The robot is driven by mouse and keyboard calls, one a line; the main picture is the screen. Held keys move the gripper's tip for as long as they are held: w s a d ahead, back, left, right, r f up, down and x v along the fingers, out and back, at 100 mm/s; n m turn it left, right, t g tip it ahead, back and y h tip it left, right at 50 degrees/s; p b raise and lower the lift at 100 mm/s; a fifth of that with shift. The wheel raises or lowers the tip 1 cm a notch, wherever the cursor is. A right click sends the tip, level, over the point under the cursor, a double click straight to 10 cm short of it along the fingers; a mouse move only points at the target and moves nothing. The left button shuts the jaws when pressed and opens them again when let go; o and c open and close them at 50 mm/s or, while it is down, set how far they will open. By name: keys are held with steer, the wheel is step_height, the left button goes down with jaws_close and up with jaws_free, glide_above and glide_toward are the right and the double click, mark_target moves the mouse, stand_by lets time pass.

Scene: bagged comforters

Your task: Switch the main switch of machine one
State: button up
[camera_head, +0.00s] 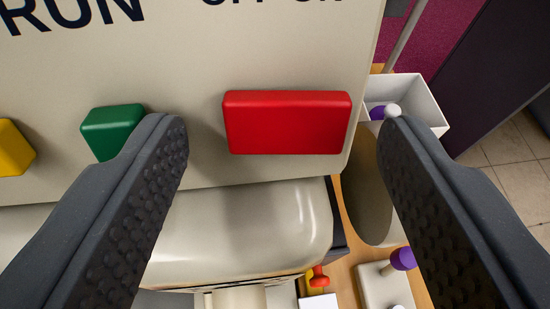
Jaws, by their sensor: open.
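A large red rectangular switch (288,122) sits on the lower right of a cream machine panel (200,60). Dark lettering, partly cut off, runs along the top above the switches; "RUN" (70,14) is readable at the left. A green switch (111,130) sits to the left of the red one, partly covered by my left finger, and a yellow one (14,148) is at the left edge. My gripper (283,122) is open, its two dark fingers on either side of the red switch in the picture. I see no contact with the red switch.
Below the panel is a rounded cream machine body (240,228). To the right, a white box (412,99) and small parts with purple (403,258) and red (319,278) knobs stand on a wooden surface (343,272). Tiled floor (510,165) shows at far right.

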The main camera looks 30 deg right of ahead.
steer(key=b+v, duration=0.2)
steer(key=v, duration=1.1)
steer(key=shift+s+a+r, duration=0.15)
steer(key=shift+s+a, duration=0.05)
steer(key=shift+a, duration=0.05)
steer(key=w+a+r+t+y+b, duration=0.2)
steer(key=w+a+r+y+b, duration=0.25)
steer(key=r, duration=0.65)
step_height(320, 180, up, 13)
steer(key=s+a+n+y+b, duration=0.1)
steer(key=n+y+b, duration=0.1)
steer(key=n+y, duration=0.15)
steer(key=s+d+r+h+b, duration=0.1)
steer(key=s+d+r+b, duration=0.1)
steer(key=s+d+r, duration=0.4)
steer(key=s+d+r+n+t+b, duration=0.1)
steer(key=s+d+r+b, duration=0.2)
steer(key=s+d+r, duration=0.3)
steer(key=s+r, duration=0.4)
steer(key=s, duration=0.1)
steer(key=shift+s+r+h+b, duration=0.3)
steer(key=shift+r+h, duration=0.1)
steer(key=shift+n, duration=0.25)
